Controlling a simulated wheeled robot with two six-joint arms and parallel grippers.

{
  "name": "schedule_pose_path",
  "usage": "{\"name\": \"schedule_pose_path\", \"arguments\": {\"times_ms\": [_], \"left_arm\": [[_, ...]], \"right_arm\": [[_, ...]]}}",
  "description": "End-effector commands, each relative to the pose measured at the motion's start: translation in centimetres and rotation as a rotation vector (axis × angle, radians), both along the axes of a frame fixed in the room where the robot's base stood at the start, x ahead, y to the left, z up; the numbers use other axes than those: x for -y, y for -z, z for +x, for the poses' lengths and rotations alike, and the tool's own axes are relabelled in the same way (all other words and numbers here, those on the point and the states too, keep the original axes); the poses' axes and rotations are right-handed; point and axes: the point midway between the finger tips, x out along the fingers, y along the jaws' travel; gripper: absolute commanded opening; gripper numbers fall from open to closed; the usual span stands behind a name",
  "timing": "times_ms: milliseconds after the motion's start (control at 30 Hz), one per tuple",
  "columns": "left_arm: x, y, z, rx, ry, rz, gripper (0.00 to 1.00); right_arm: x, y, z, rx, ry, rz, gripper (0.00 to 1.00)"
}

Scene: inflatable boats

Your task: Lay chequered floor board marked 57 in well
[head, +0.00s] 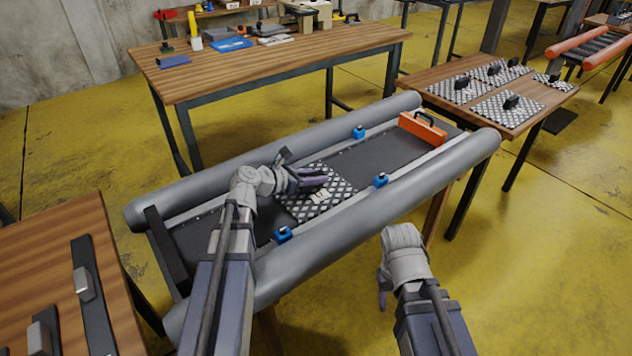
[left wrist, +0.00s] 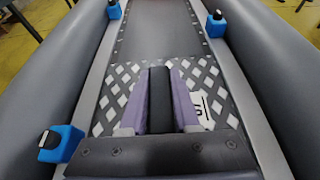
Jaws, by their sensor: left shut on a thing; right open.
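The chequered floor board (head: 321,204) with a white mark is in the well (head: 381,150) between the two grey tubes of the boat. In the left wrist view the board (left wrist: 117,98) lies between the tubes, with the mark partly hidden, so the number is not fully readable. My left gripper (head: 318,180) is shut on the board's black handle (left wrist: 159,100), a finger on each side. I cannot tell whether the board rests flat on the well floor. My right gripper (head: 384,290) is open and empty, outside the boat's near tube.
Blue clamps (head: 380,180) sit along the well's edges. An orange board with a handle (head: 422,128) stands at the well's far end. Several chequered boards (head: 506,107) lie on the right table. A tool bench (head: 290,60) stands behind, and a table with dark bars (head: 88,290) is at left.

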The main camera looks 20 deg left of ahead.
Motion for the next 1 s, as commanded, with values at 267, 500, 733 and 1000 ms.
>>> {"name": "schedule_pose_path", "arguments": {"times_ms": [267, 500, 733, 1000], "left_arm": [[0.0, 0.2, 0.0, 0.000, 0.000, -0.001, 0.00], [0.0, 0.1, 0.0, 0.000, 0.000, 0.000, 0.53], [0.0, 0.1, 0.0, 0.000, 0.000, 0.000, 0.60], [-0.9, -1.1, -1.3, 0.000, -0.002, 0.000, 0.60]], "right_arm": [[0.0, 0.2, 0.0, 0.000, 0.000, -0.001, 0.50], [0.0, 0.1, 0.0, 0.000, 0.000, -0.001, 0.50], [0.0, 0.1, 0.0, 0.000, 0.000, -0.001, 0.50], [0.0, -1.1, 0.0, 0.000, 0.000, 0.001, 0.50]]}}
